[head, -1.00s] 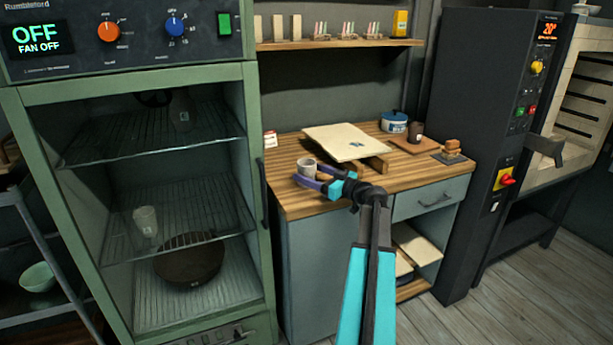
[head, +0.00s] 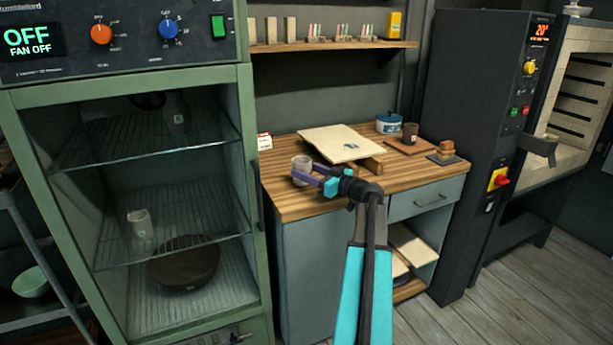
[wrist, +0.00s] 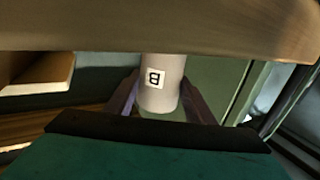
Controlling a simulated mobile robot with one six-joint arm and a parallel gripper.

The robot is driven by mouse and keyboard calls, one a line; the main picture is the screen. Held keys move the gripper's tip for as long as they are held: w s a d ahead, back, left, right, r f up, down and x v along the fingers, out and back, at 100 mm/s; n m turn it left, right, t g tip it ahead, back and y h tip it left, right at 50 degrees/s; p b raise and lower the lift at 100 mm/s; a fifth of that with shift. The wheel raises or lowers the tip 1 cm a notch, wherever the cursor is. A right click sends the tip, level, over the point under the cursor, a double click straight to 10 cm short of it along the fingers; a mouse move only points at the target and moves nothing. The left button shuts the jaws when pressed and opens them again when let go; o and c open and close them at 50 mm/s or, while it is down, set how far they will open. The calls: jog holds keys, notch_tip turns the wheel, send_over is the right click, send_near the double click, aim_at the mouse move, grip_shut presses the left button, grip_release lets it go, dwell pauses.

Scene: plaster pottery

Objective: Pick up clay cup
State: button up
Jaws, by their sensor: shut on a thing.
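The clay cup (head: 302,164) is pale grey and stands near the front left of the wooden worktop in the head view. My gripper (head: 305,174) reaches to it from the right, with its purple fingers shut on the cup's sides. In the wrist view the cup (wrist: 162,95) is between the two fingers (wrist: 160,100) and carries a white label with an upside-down letter B. I cannot tell whether its base touches the worktop.
A pale board (head: 340,143) lies behind the cup on the worktop (head: 300,208). A brown cup (head: 410,132), a blue pot (head: 389,123) and a small brown stack (head: 446,148) stand farther right. The green cabinet (head: 254,190) is close on the left.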

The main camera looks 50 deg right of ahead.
notch_tip(320, 180, up, 2)
jog(key=shift+r, duration=0.1)
jog(key=s+d+r+b, duration=0.1)
jog(key=s+d, duration=0.1)
jog(key=s, duration=1.3)
jog(key=shift+s+r+b, duration=0.15)
jog(key=shift+s+b, duration=0.2)
jog(key=shift+s, duration=0.05)
jog(key=shift+d, duration=0.1)
jog(key=shift+s, duration=0.1)
